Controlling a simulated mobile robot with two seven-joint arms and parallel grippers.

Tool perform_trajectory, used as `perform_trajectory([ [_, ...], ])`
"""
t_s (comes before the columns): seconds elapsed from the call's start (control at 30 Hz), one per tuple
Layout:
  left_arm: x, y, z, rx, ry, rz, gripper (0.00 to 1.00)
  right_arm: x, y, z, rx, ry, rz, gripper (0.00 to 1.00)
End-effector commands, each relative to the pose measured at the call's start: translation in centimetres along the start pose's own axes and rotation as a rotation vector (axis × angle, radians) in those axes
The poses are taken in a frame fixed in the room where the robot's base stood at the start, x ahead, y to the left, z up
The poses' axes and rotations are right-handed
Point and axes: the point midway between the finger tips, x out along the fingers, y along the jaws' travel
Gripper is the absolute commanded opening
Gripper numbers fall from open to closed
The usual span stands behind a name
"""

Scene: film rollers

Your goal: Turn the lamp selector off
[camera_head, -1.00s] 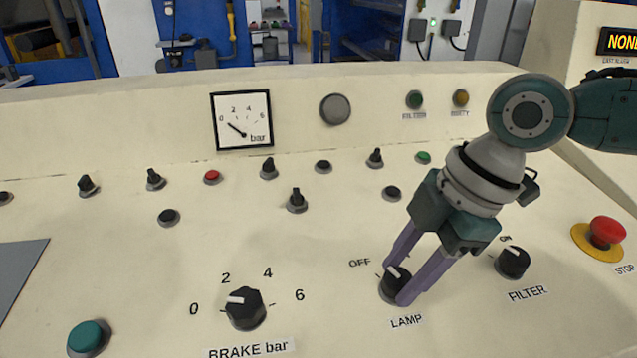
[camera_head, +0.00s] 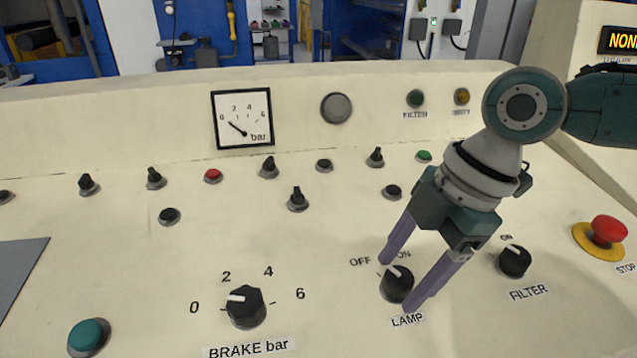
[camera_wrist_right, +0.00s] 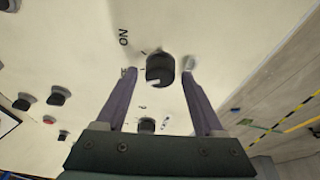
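The lamp selector (camera_head: 397,284) is a black knob with a pale pointer mark, above the LAMP label in the head view. Its mark leans to the upper left, on the side of the OFF lettering (camera_head: 360,261); the ON lettering (camera_head: 404,254) is partly covered by a finger. My right gripper (camera_head: 399,284) is open, its purple fingers on either side of the knob with visible gaps. The right wrist view shows a black knob (camera_wrist_right: 160,70) between the parted fingers. My left gripper is not in view.
The FILTER selector (camera_head: 514,262) stands close to the right of my right gripper. The red stop button (camera_head: 606,230) is farther right. The BRAKE knob (camera_head: 245,307) is to the left. Several small knobs and buttons line the panel behind.

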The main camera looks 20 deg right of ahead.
Motion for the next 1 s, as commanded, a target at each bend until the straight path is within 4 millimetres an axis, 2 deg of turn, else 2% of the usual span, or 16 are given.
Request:
perform_trajectory([
  [0.27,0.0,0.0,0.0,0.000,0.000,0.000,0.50,-0.1,0.0,0.0,0.001,0.000,0.000,0.76],
  [0.37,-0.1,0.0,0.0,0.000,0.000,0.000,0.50,-0.7,0.0,0.0,0.001,0.000,0.001,0.76],
  [0.8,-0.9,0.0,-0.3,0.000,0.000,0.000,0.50,-8.6,0.1,0.0,0.000,-0.001,0.003,0.76],
  [1.0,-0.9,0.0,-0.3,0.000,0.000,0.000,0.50,-9.9,0.0,0.0,0.000,0.000,0.001,0.76],
])
